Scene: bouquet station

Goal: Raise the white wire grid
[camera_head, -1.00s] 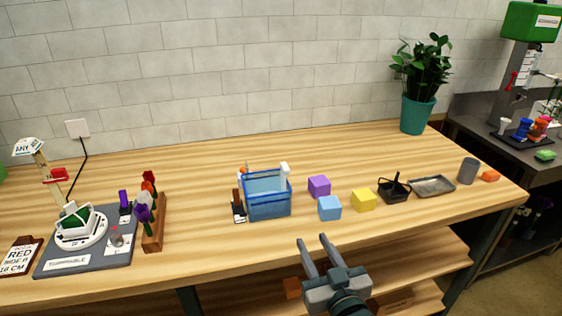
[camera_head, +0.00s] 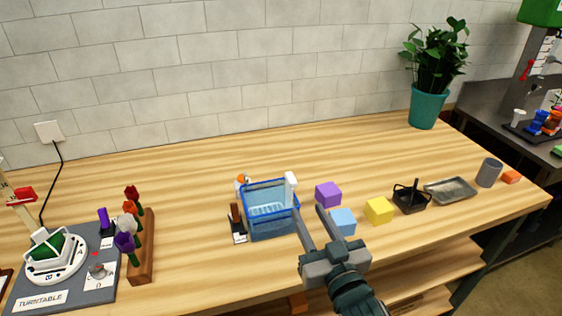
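A pale, ribbed, grid-like piece (camera_head: 267,210) shows low inside the blue see-through bin (camera_head: 271,227); the bin wall partly veils it. A white upright piece (camera_head: 291,183) stands at the bin's right back corner; I cannot tell whether it joins the grid. My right gripper (camera_head: 309,209) is open, its two fingers apart and pointing away from me. In the picture its left finger overlaps the bin's right side and its right finger lies by the blue cube. I see nothing between the fingers. My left gripper is not in view.
Purple (camera_head: 328,194), blue (camera_head: 343,222) and yellow (camera_head: 379,210) cubes lie right of the bin. A black basket (camera_head: 411,199) and grey tray (camera_head: 450,191) are farther right. A flower rack (camera_head: 145,247) and turntable (camera_head: 50,268) are left.

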